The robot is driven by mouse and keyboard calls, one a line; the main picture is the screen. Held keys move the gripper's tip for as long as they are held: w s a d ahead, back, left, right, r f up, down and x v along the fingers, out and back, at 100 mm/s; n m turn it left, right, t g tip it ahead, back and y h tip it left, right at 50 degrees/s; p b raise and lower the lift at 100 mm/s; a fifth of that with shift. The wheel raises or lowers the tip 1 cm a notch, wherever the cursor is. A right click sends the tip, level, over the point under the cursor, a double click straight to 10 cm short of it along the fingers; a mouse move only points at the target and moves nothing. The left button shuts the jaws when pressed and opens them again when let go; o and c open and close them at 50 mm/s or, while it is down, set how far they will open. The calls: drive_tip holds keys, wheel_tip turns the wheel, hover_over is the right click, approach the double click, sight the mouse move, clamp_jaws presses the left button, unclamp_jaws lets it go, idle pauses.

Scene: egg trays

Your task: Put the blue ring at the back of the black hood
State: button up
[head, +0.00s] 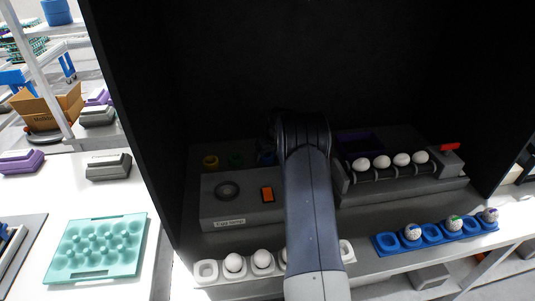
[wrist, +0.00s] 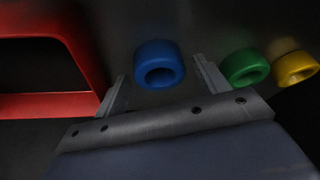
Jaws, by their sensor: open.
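The black hood (head: 250,60) encloses the bench, and my arm reaches into it. The blue ring (wrist: 158,48) lies on a dark surface in the wrist view, between and just beyond the fingertips of my open gripper (wrist: 160,67). No contact between the fingers and the ring shows. In the head view the blue ring (head: 263,158) is partly hidden by my arm, and my gripper is hidden behind it. A green ring (wrist: 245,54) and a yellow ring (wrist: 292,57) lie to the right of the blue one in the wrist view.
A grey device (head: 230,211) with a round dial and an orange switch stands in front of the rings. A red frame (wrist: 85,55) is close on the left in the wrist view. An egg roller device (head: 400,192), a blue egg tray (head: 385,244) and white egg holders (head: 205,270) stand nearby.

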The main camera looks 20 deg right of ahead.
drive_tip(key=shift+r, duration=0.15)
drive_tip(key=b+v, duration=0.1)
drive_tip(key=v, duration=1.1)
